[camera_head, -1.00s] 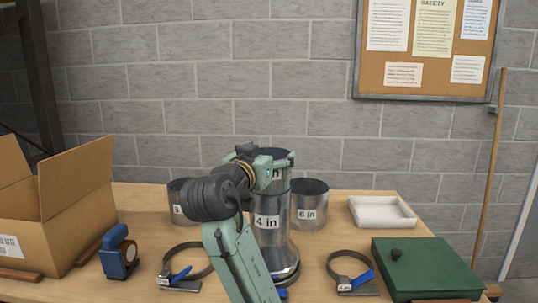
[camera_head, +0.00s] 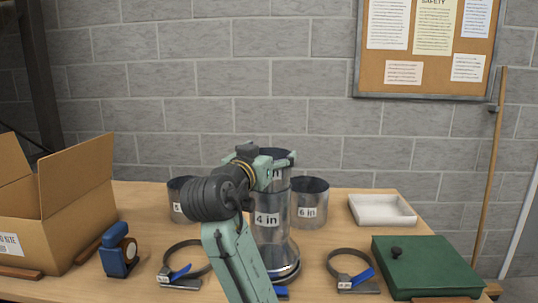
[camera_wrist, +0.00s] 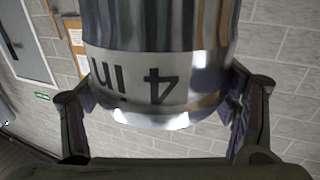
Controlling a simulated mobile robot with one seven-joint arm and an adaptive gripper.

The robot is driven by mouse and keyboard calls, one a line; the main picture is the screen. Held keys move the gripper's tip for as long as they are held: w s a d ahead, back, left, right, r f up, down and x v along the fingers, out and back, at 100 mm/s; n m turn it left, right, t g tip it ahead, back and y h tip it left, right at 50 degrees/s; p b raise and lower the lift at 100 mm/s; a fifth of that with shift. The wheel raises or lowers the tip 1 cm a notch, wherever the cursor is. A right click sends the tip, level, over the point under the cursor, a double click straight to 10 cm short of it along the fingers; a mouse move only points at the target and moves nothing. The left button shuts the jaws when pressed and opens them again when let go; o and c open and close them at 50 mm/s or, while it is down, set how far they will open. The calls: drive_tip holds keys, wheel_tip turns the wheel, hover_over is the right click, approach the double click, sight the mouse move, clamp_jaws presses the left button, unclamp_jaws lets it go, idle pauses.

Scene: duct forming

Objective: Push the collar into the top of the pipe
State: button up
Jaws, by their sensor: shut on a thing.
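The collar is a shiny metal ring. It stands upright above the pipe in the head view (camera_head: 270,181), and its "4 in" label shows upside down in the wrist view (camera_wrist: 165,85). My gripper (camera_head: 278,162) is shut on its sides, with a finger on each side in the wrist view (camera_wrist: 168,103). The pipe (camera_head: 268,238) is a tall metal cylinder with a "4 in" label, upright on the table. The collar is in line with the pipe's top, its lower edge at the rim. I cannot tell how far it is inside. My arm hides the pipe's left part.
A "6 in" metal cylinder (camera_head: 309,205) stands close right of the pipe; another (camera_head: 180,202) stands left. Clamp rings (camera_head: 349,268) (camera_head: 185,262) lie on both sides in front. A cardboard box (camera_head: 75,215), blue tape tool (camera_head: 118,255), white tray (camera_head: 382,212) and green case (camera_head: 425,265) stand farther out.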

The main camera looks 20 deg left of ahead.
drive_tip(key=shift+f+b, duration=0.85)
drive_tip(key=shift+f, duration=0.5)
idle(1.5)
drive_tip(key=o, duration=1.2)
drive_tip(key=s, duration=1.2)
drive_tip(key=shift+a, duration=0.2)
drive_tip(key=shift+a, duration=0.1)
